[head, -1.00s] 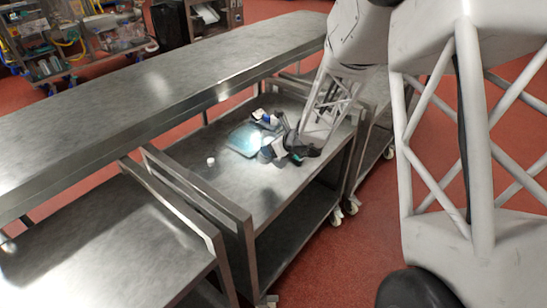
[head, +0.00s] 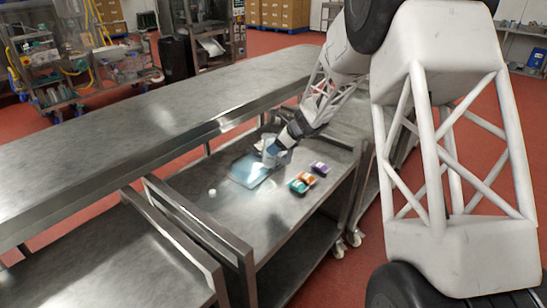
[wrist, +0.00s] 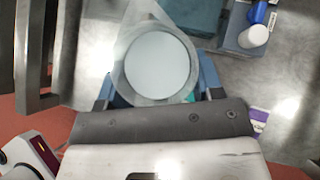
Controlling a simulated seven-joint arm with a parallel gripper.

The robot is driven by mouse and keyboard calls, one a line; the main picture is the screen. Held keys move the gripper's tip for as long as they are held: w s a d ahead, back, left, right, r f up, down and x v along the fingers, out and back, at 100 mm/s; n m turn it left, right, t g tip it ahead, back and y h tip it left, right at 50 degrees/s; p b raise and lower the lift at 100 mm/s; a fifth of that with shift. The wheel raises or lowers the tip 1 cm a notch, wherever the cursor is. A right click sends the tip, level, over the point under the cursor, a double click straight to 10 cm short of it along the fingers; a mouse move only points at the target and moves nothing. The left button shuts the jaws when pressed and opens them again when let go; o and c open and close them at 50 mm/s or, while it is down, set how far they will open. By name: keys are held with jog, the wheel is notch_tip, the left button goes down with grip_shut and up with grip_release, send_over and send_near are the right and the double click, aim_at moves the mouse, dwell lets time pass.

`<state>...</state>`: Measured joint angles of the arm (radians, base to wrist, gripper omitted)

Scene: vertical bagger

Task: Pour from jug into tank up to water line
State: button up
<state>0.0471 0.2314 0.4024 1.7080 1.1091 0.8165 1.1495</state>
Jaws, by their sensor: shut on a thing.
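My gripper (wrist: 157,84) is shut on a jug (wrist: 128,78), with a blue finger on each side of it. In the wrist view I look down on the jug; its pointed spout faces up in the picture, and a pale grey round surface fills its inside. Whether that is liquid or the bottom, I cannot tell. In the head view the jug (head: 270,152) looks roughly upright, partly hidden by my gripper (head: 280,146).
A blue item and a white-capped piece (wrist: 254,36) show in the wrist view. A long steel table (head: 150,110) runs behind; the cart's front is clear.

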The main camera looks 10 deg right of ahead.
jog(key=w+d+r+n+g+h, duration=0.1)
jog(key=w+d+r+n+g, duration=0.1)
jog(key=w+d+r, duration=0.2)
jog(key=w+d, duration=0.3)
jog(key=shift+w+n, duration=0.2)
jog(key=shift+n, duration=0.2)
jog(key=shift+a+f, duration=0.1)
jog(key=shift+w+a+f+h, duration=0.85)
jog(key=shift+a+h, duration=0.25)
jog(key=shift+a, duration=3)
notch_tip(320, 180, down, 5)
jog(key=g+h, duration=0.1)
jog(key=h, duration=0.3)
jog(key=shift+d+f+g+h, duration=0.1)
jog(key=shift+f+g+h, duration=0.1)
jog(key=shift+g+h, duration=0.15)
jog(key=shift+a+g+h, duration=0.2)
jog(key=shift+g+h, duration=0.05)
jog(key=shift+h, duration=1.2)
jog(key=shift+h, duration=0.3)
jog(key=shift+a+h, duration=0.2)
jog(key=shift+h, duration=0.5)
